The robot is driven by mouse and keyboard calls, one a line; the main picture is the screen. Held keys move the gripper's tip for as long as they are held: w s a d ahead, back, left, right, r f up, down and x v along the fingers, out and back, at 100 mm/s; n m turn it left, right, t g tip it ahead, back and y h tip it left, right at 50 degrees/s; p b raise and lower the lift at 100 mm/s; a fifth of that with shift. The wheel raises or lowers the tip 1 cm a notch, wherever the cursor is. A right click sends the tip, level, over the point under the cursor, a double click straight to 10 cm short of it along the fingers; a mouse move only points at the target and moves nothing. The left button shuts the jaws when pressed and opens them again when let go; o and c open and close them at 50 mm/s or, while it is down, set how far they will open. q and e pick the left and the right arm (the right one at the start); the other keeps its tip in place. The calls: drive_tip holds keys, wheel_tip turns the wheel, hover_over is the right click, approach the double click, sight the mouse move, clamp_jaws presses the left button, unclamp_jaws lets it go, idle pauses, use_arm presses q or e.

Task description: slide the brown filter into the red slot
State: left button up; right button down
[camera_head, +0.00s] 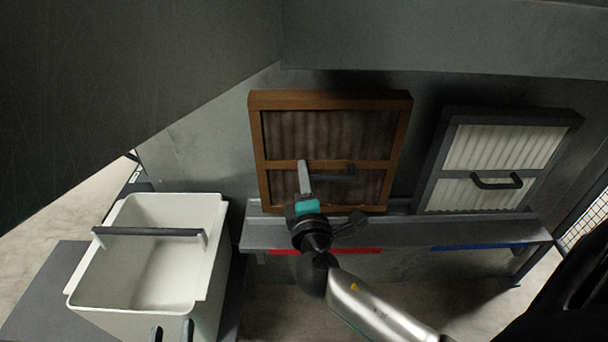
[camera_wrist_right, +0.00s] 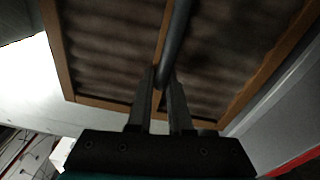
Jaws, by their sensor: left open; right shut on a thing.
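The brown filter (camera_head: 329,100), a wooden frame with dirty pleats, stands nearly upright against the grey wall, above the red strip (camera_head: 340,251) on the ledge's front. The red slot itself is hidden; I cannot tell whether the filter's lower edge is inside it. My right gripper (camera_head: 304,170) is shut on the filter's dark handle (camera_head: 338,176). In the right wrist view the gripper's fingers (camera_wrist_right: 164,88) close around the handle bar (camera_wrist_right: 176,45), with the filter's frame (camera_wrist_right: 98,103) behind. My left gripper (camera_head: 172,330) is open and empty at the bottom edge, in front of the white bin.
A clean white filter (camera_head: 505,146) in a dark frame stands to the right, above a blue strip (camera_head: 470,247). The grey ledge (camera_head: 400,233) runs below both filters. A white bin (camera_head: 215,240) with a dark bar stands at left. A dark panel (camera_head: 120,70) covers the upper left.

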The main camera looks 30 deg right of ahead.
drive_tip(key=shift+f, duration=1.3)
drive_tip(key=c, duration=0.8)
unclamp_jaws()
drive_tip(key=shift+o, duration=0.2)
drive_tip(key=shift+f, duration=0.15)
use_arm(q)
drive_tip(key=shift+w+a+f+m+g+y+p, duration=0.25)
drive_tip(key=shift+a+f+g+y+p, duration=0.4)
drive_tip(key=shift+g, duration=0.6)
drive_tip(key=shift+w+a+f+m+g+y+p, duration=0.2)
drive_tip(key=shift+a+f+g+y+p, duration=0.15)
drive_tip(key=shift+a+f+g+p, duration=0.7)
use_arm(e)
drive_tip(key=v, duration=1.5)
drive_tip(key=shift+s+b, duration=0.15)
drive_tip(key=shift+b, duration=0.2)
